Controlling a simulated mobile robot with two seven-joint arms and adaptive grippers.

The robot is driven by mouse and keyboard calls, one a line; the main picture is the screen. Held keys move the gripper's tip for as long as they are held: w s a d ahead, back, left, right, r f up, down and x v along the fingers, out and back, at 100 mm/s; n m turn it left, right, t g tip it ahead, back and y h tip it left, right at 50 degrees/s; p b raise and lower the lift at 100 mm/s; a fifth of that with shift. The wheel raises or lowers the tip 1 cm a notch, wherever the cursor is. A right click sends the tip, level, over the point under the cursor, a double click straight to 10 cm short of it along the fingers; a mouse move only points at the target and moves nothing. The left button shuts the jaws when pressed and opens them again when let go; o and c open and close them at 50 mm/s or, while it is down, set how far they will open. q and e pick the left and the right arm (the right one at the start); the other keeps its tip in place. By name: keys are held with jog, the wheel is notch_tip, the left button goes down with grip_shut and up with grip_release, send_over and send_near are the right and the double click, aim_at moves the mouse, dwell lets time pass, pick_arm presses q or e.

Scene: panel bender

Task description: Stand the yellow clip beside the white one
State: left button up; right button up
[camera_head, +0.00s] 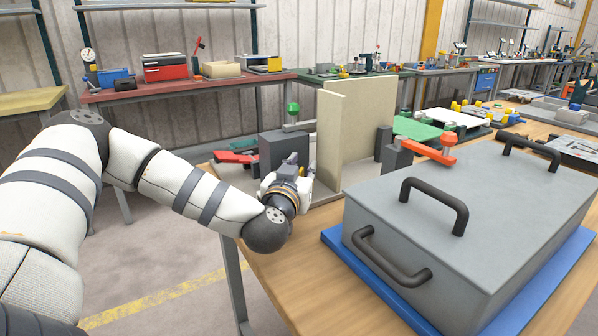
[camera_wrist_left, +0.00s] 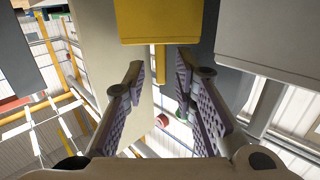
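A yellow clip (camera_wrist_left: 160,22) shows at the top of the left wrist view, a broad block with a narrow stem pointing down. My left gripper (camera_wrist_left: 160,80) is open, its ridged pads on either side of the stem with gaps to both. I cannot tell whether the stem is between the pads or beyond them. A pale grey-white block (camera_wrist_left: 268,38), possibly the white clip, is to the right of the yellow one. In the head view my left gripper (camera_head: 298,172) is by the beige upright panel (camera_head: 331,145); neither clip can be made out there. My right gripper is out of view.
A dark grey block (camera_head: 284,150) stands close behind the left gripper. A large grey lidded box (camera_head: 480,195) with black handles sits on a blue base (camera_head: 365,283) to the right.

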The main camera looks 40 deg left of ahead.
pick_arm(q)
jog(key=r+p+v, duration=0.1)
jog(key=p+v, duration=0.1)
jog(key=v, duration=1)
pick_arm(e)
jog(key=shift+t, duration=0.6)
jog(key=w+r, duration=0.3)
